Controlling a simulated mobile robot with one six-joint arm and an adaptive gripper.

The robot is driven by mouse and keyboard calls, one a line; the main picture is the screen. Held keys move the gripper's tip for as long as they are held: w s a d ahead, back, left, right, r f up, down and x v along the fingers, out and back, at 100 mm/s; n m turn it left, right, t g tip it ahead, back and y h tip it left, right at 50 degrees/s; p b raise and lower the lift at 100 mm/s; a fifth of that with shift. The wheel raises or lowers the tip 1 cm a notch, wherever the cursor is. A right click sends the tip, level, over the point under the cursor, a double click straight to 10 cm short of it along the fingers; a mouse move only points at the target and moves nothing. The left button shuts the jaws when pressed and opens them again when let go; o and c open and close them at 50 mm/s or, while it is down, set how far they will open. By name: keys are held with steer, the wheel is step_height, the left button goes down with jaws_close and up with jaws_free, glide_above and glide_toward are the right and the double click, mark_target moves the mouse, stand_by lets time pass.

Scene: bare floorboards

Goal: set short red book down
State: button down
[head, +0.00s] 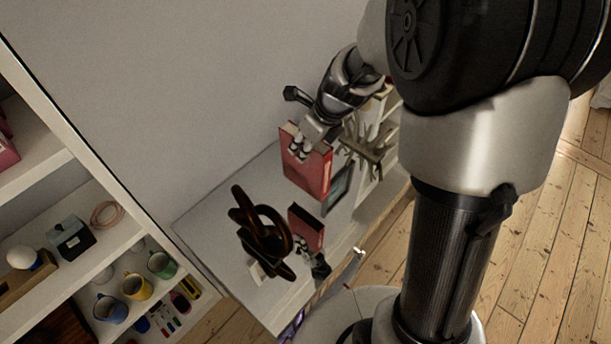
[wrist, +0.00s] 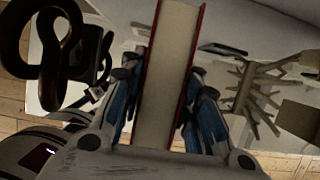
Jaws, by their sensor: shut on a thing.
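The short red book (head: 306,176) is upright in my gripper (head: 316,143), over the back part of a grey-white tabletop (head: 215,215). I cannot tell whether its lower edge touches the top. In the wrist view, the book (wrist: 166,75) stands between the two blue-padded fingers (wrist: 160,100), pages facing the camera and red covers at the sides. My gripper is shut on it.
A dark looped sculpture (head: 262,228) and a smaller dark-red block (head: 306,228) stand nearer the front. A branching rack-like object (head: 368,150) is close on the right, with a dark flat panel (head: 338,186) beside it. Left of the sculpture the top is clear. Shelves with mugs (head: 137,287) stand left.

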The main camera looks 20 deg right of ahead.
mark_target(306, 169)
step_height(306, 169, down, 9)
steer(key=b, duration=0.4)
steer(key=shift+f+b, duration=0.2)
steer(key=shift+b, duration=0.1)
steer(key=c, duration=1.2)
jaws_free()
